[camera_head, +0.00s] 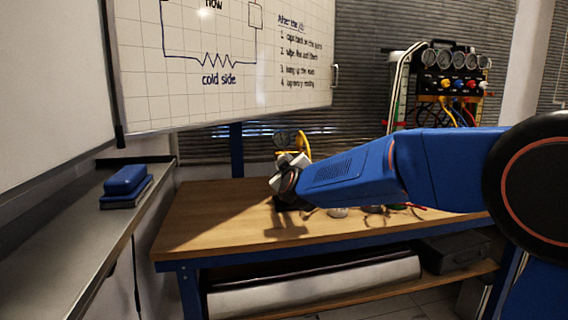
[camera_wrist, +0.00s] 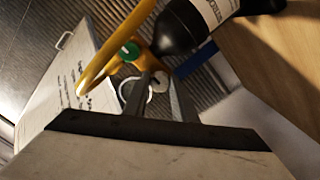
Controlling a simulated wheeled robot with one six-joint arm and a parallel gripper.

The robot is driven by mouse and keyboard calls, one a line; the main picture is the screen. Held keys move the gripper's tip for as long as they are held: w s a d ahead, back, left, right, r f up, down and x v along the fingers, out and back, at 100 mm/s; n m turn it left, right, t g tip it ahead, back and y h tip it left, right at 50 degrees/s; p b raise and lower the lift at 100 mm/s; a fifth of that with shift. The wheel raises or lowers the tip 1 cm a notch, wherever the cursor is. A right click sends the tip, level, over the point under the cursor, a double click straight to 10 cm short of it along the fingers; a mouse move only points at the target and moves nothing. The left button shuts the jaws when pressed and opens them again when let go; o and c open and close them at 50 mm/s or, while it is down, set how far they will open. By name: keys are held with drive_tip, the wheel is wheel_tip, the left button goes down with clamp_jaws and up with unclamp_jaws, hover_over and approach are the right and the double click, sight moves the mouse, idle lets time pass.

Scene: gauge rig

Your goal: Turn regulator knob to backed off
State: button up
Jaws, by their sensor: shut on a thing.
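A dark gas cylinder (camera_wrist: 190,25) with a white label lies slanted across the top of the wrist view, with a yellow guard (camera_wrist: 119,45) and a green round part (camera_wrist: 131,50) at its end. My gripper (camera_wrist: 160,85) is beside these fittings, its two fingers shut on a small pale round part that appears to be the regulator knob (camera_wrist: 158,84). A pale gauge rim (camera_wrist: 122,91) shows just left of the fingers. In the head view, my gripper (camera_head: 288,168) is at the bench's back left, hiding most of the regulator. The yellow guard (camera_head: 304,144) and a gauge (camera_head: 282,139) show behind it. The knob's setting cannot be read.
The wooden bench (camera_head: 205,225) is clear at its left. Small items lie under my arm, partly hidden. A manifold with several gauges (camera_head: 452,60) stands at the back right. A whiteboard (camera_head: 225,100) hangs behind. A blue eraser (camera_head: 125,180) rests on the left ledge.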

drive_tip(key=shift+f, duration=0.15)
drive_tip(key=o, duration=1)
drive_tip(key=shift+o, duration=0.2)
drive_tip(key=v, duration=1.7)
drive_tip(key=shift+s+d, duration=0.15)
